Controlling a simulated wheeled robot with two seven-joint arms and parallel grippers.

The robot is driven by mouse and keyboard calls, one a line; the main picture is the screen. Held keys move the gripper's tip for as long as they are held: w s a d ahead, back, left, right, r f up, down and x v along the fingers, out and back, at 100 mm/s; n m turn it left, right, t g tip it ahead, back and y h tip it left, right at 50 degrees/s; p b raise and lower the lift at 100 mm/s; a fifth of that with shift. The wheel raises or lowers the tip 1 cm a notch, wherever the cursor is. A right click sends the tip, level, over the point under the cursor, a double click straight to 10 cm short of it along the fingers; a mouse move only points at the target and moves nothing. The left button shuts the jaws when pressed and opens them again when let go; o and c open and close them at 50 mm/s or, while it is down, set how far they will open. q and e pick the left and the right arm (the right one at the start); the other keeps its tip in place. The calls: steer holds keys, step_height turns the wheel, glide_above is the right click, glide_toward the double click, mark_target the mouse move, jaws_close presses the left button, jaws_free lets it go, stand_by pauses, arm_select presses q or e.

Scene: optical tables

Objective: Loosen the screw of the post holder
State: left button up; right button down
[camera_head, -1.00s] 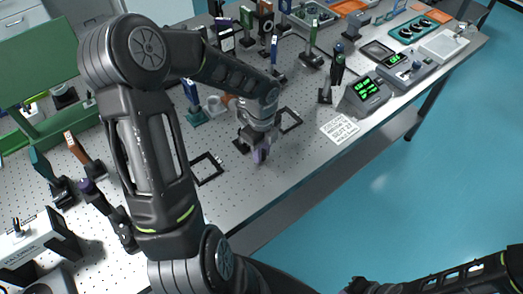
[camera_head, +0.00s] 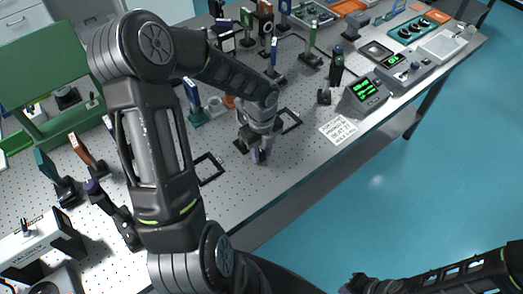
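My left arm reaches over the optical table, and my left gripper (camera_head: 259,155) points down at the table between two black square outlines. A small dark base (camera_head: 241,146) shows just left of the gripper, perhaps the foot of the post holder. The gripper and wrist hide most of what stands there, and I cannot make out the screw. My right gripper (camera_head: 347,287) is at the bottom edge, off the table over the blue floor, partly cut off; its opening cannot be told.
Black square outlines (camera_head: 207,169) lie on the perforated tabletop. Several posts with optics stand behind. The front strip of the table is clear.

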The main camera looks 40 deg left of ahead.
mark_target(262, 152)
arm_select(q)
steer(key=o, duration=0.3)
steer(key=shift+o, duration=0.2)
steer(key=shift+r, duration=0.1)
steer(key=shift+r+b, duration=0.35)
steer(key=shift+r, duration=3.45)
